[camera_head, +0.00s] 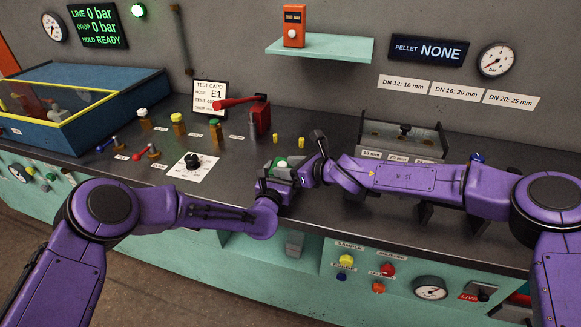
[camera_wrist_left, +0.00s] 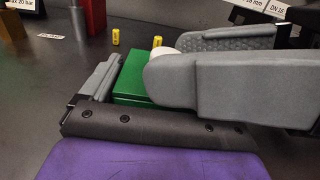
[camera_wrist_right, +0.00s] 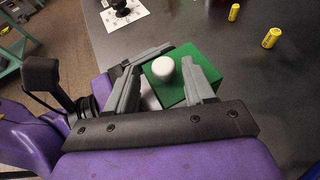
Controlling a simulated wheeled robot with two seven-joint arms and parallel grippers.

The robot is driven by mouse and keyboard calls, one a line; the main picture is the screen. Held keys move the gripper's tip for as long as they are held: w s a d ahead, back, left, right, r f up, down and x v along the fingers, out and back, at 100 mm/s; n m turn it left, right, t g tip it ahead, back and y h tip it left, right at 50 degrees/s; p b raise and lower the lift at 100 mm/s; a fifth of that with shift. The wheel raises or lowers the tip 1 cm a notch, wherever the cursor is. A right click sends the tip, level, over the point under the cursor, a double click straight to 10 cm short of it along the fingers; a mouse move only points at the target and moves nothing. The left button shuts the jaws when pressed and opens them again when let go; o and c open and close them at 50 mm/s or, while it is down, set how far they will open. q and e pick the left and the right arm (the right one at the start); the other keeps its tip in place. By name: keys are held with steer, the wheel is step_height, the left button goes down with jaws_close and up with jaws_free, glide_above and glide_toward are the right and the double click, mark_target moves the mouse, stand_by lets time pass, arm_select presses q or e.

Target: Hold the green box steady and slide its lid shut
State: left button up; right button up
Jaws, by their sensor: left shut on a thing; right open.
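The green box (camera_head: 281,163) stands on the dark bench near its front edge, with a white round knob (camera_wrist_right: 163,68) on its green lid (camera_wrist_right: 202,68). My left gripper (camera_head: 276,181) is shut on the box from the front left. In the left wrist view, one of its grey fingers lies along the box's green side (camera_wrist_left: 133,75); the other side is hidden by a large grey finger. My right gripper (camera_wrist_right: 163,80) is open above the box, with its fingers on either side of the knob. I cannot tell whether they touch it. The lid's edges are partly hidden.
A red lever press (camera_head: 259,115) stands behind to the left, a dial plate (camera_head: 193,165) to the left. A compartmented grey tray (camera_head: 385,135) lies behind my right arm. Bench around the yellow cylinders is clear.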

steer(key=v, duration=1.2)
arm_select(q)
steer(key=o, duration=0.8)
